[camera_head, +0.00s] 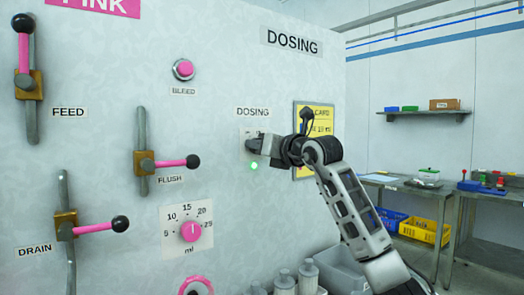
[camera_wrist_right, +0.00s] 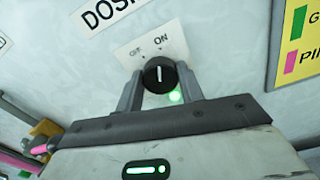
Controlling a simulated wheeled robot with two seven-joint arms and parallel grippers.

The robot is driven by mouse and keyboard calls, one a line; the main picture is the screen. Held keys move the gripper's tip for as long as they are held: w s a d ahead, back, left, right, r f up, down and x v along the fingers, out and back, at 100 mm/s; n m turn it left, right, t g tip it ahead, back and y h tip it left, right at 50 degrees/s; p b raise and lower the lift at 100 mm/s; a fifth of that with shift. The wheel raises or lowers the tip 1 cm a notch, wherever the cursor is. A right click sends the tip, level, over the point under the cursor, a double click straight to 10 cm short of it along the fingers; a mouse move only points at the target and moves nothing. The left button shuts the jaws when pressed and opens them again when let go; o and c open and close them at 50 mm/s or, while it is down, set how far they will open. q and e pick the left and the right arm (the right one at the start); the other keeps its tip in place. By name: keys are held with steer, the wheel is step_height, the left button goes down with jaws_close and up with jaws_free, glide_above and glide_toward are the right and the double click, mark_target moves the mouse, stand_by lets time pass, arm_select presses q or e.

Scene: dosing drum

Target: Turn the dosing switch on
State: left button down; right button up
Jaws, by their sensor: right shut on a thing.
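The dosing switch (camera_wrist_right: 160,75) is a round black knob with a white pointer line, under OFF and ON marks on a white plate. The pointer is turned up toward the ON mark. A green lamp (camera_wrist_right: 175,96) glows just below the knob; it also shows lit in the head view (camera_head: 253,165). My right gripper (camera_wrist_right: 160,88) has one finger on each side of the knob and is shut on it. My left gripper is not in view.
The panel also bears pink-handled levers for feed (camera_head: 24,55), flush (camera_head: 175,162) and drain (camera_head: 95,227), a pink bleed button (camera_head: 183,69) and a pink ml dial (camera_head: 190,230). A yellow card (camera_head: 314,122) hangs right of the switch. Grey containers (camera_head: 340,268) stand below.

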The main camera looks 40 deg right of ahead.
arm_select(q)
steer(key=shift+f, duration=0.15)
arm_select(e)
steer(key=shift+m, duration=0.7)
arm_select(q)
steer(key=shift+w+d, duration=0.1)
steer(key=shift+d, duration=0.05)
arm_select(e)
steer(key=o, duration=1)
arm_select(q)
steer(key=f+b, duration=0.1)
steer(key=b, duration=0.2)
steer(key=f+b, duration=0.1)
steer(key=b, duration=0.2)
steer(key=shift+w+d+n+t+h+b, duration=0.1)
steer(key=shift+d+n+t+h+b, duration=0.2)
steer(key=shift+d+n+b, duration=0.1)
arm_select(e)
steer(key=s, duration=0.5)
steer(key=s+a, duration=0.1)
steer(key=s, duration=1)
steer(key=shift+a, duration=0.4)
